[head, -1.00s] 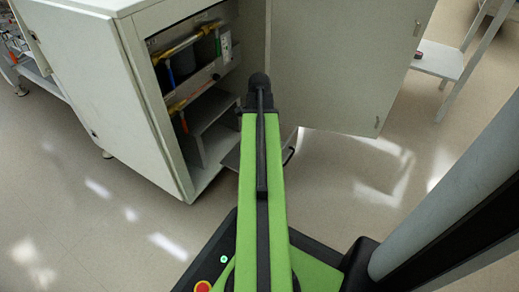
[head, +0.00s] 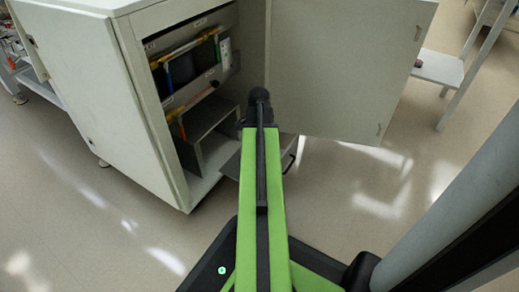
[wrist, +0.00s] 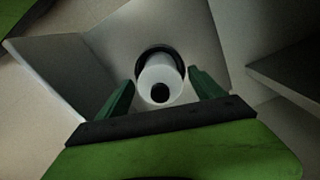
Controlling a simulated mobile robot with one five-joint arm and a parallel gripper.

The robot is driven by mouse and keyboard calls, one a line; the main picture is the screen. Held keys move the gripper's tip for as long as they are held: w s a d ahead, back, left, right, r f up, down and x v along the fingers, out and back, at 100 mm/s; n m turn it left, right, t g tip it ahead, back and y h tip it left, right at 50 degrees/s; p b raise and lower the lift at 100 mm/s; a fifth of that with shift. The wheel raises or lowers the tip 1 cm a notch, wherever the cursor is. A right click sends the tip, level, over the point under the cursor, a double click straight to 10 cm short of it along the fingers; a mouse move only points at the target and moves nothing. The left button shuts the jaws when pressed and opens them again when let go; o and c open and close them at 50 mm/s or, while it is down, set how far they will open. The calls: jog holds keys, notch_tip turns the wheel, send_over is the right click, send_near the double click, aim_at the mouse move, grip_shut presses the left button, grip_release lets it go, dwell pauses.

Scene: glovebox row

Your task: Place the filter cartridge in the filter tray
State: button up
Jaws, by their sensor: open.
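A white cylinder with a dark round hole in its near end, seemingly the filter cartridge (wrist: 151,80), shows in the wrist view. A black ring is around its far end, against a pale grey surface. My gripper (wrist: 162,77) is open, with one green finger on each side of the cylinder. I cannot tell whether the fingers touch it. In the head view my arm hides the gripper and the cylinder. I cannot identify the filter tray for certain.
An open grey cabinet (head: 120,130) stands at the left, with shelves and coloured pipes inside. Its door (head: 345,70) is swung open to the right. A grey panel with a black handle (head: 291,156) sticks out low beside my arm. Clear floor lies on both sides.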

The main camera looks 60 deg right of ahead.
notch_tip(320, 180, up, 12)
jog(key=p, duration=1.2)
jog(key=shift+r, duration=0.15)
